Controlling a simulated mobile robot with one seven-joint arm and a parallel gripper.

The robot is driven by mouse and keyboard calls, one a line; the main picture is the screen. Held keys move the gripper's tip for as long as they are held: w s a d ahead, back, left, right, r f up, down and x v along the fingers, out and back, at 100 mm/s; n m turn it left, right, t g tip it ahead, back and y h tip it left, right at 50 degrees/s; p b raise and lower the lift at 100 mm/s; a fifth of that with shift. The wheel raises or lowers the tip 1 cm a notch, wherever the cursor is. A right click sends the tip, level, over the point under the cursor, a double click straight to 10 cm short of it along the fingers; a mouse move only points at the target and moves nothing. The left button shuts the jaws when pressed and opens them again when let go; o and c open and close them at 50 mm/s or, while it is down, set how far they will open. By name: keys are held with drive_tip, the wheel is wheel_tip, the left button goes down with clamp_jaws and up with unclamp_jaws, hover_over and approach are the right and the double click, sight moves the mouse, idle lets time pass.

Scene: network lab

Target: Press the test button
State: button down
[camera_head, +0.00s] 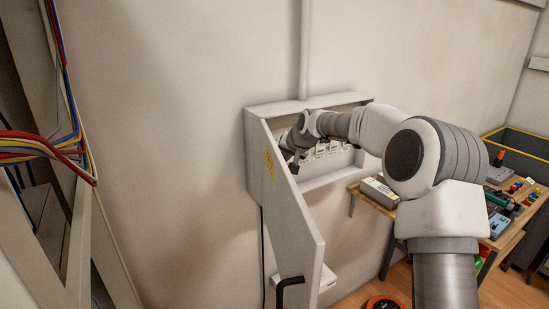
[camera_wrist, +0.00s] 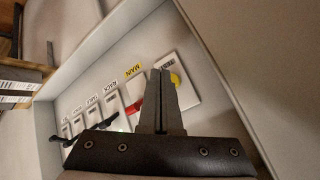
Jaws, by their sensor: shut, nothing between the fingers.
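In the wrist view a yellow round button (camera_wrist: 175,79) sits on a white plate (camera_wrist: 187,97) in the cabinet, under a small label too small to read. My gripper (camera_wrist: 161,74) is shut and empty. Its fingertips overlap the button's left side in the picture and hide part of it. I cannot tell whether they touch it. In the head view my gripper (camera_head: 291,160) reaches inside the open wall cabinet (camera_head: 256,122), and the button is hidden there.
Left of the button are a red switch (camera_wrist: 134,107) labelled MAIN and several breakers. A cluttered wooden table (camera_head: 507,238) stands at right. Cables (camera_head: 42,147) hang at far left.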

drive_tip(key=shift+w, duration=0.1)
idle(0.6)
drive_tip(key=shift+w+a+p, duration=0.25)
drive_tip(key=shift+w+p, duration=0.05)
drive_tip(key=shift+w+a+p, duration=0.2)
drive_tip(key=shift+w+p, duration=0.05)
drive_tip(key=shift+p, duration=0.05)
idle(0.5)
idle(0.4)
drive_tip(key=shift+s+d+b, duration=0.45)
drive_tip(key=shift+s+b, duration=0.2)
drive_tip(key=shift+b, duration=0.1)
